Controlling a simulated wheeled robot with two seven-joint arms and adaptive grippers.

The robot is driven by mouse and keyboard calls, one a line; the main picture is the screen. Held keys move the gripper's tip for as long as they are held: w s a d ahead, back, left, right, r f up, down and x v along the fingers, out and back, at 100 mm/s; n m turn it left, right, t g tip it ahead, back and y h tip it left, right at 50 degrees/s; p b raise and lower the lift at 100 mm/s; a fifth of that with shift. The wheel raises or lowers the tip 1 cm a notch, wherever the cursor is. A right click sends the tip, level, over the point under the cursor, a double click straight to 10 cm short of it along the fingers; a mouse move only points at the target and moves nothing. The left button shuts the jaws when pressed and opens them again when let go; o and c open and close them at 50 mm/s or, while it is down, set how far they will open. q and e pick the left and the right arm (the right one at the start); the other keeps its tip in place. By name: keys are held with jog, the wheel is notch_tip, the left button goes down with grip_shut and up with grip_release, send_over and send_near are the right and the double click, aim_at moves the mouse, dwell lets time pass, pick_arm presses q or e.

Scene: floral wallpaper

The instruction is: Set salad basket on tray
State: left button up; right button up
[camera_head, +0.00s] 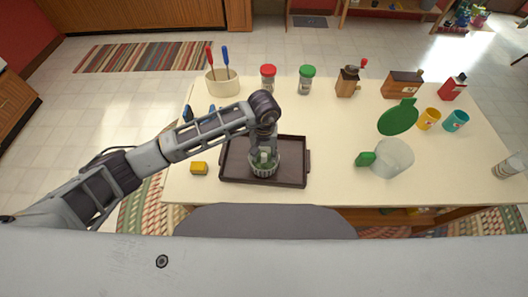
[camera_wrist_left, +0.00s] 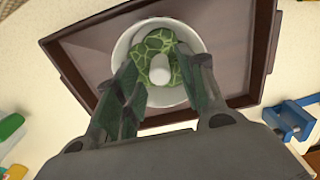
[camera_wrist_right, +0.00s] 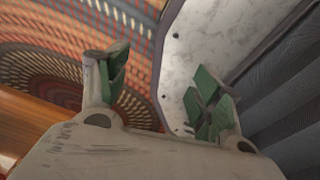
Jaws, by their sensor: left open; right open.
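The dark brown tray (camera_head: 234,173) lies on the cream table. The salad basket (camera_head: 265,167), a small pale round container with green leafy content and a white knob-like piece in the middle, is within the tray's outline. My left gripper (camera_head: 264,150) is directly above the basket, pointing down. In the left wrist view its open fingers (camera_wrist_left: 165,105) reach over the near part of the basket (camera_wrist_left: 120,50), with the tray (camera_wrist_left: 235,45) around it; contact is hard to tell. My right gripper (camera_wrist_right: 155,85) is open and empty, away from the table over a striped rug.
A yellow block (camera_head: 199,168) is left of the tray. A clear pitcher (camera_head: 393,160) with green parts stands to the right. Red-lidded (camera_head: 268,78) and green-lidded (camera_head: 306,80) jars and a utensil holder (camera_head: 221,83) stand behind. Bare table lies between tray and pitcher.

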pick_arm(q)
jog(key=shift+r, duration=0.7)
notch_tip(320, 180, up, 11)
jog(key=b, duration=0.2)
jog(key=shift+f, duration=0.15)
pick_arm(e)
jog(key=shift+w+d+f, duration=0.25)
jog(key=shift+d+f, duration=0.1)
jog(key=shift+f, duration=0.15)
jog(key=shift+w+d+f, duration=0.2)
jog(key=shift+d+f, duration=0.15)
jog(key=shift+f, duration=0.1)
jog(key=shift+s, duration=0.1)
